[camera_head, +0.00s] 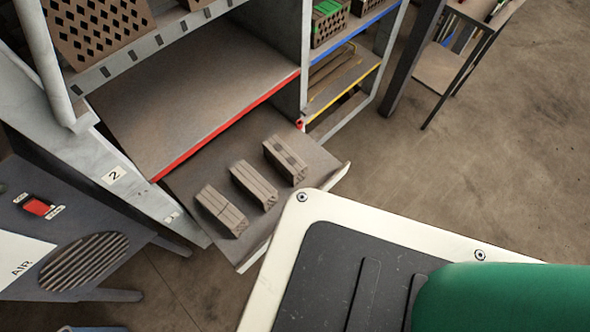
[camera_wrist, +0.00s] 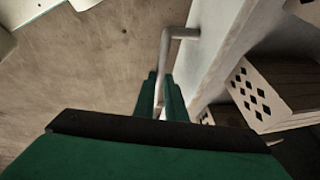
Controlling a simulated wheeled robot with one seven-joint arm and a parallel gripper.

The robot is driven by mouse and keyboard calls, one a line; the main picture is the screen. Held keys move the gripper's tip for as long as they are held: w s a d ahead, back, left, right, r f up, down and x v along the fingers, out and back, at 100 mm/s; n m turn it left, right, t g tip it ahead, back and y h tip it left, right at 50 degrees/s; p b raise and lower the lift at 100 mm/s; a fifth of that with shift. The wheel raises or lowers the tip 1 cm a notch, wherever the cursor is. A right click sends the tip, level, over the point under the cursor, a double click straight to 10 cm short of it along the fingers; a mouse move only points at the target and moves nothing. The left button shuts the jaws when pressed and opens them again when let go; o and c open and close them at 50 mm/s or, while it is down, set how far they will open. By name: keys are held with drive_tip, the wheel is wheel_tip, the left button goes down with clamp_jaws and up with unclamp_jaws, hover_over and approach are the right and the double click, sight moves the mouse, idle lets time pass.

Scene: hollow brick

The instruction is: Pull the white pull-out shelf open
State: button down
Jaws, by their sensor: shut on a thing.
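The pull-out shelf (camera_head: 222,160) sticks out below the red-edged shelf in the head view. Its pale front edge (camera_head: 338,178) shows at the right and is partly hidden by my own body. In the wrist view the shelf's white front panel (camera_wrist: 214,45) runs down the middle right, with a grey bar handle (camera_wrist: 182,33) on it. My gripper (camera_wrist: 166,92) has its green fingers shut on the handle's long bar. My gripper is hidden in the head view.
Three hollow bricks (camera_head: 254,184) stand on the pull-out shelf, and brick also shows in the wrist view (camera_wrist: 268,92). The red-edged shelf (camera_head: 195,95) is above. A dark machine (camera_head: 75,235) stands at left. Open floor (camera_head: 470,160) lies at right.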

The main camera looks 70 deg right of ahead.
drive_tip(key=c, duration=1.8)
unclamp_jaws()
drive_tip(key=v, duration=1)
drive_tip(key=shift+a+r, duration=0.2)
drive_tip(key=shift+r, duration=0.1)
drive_tip(key=shift+w+a, duration=0.1)
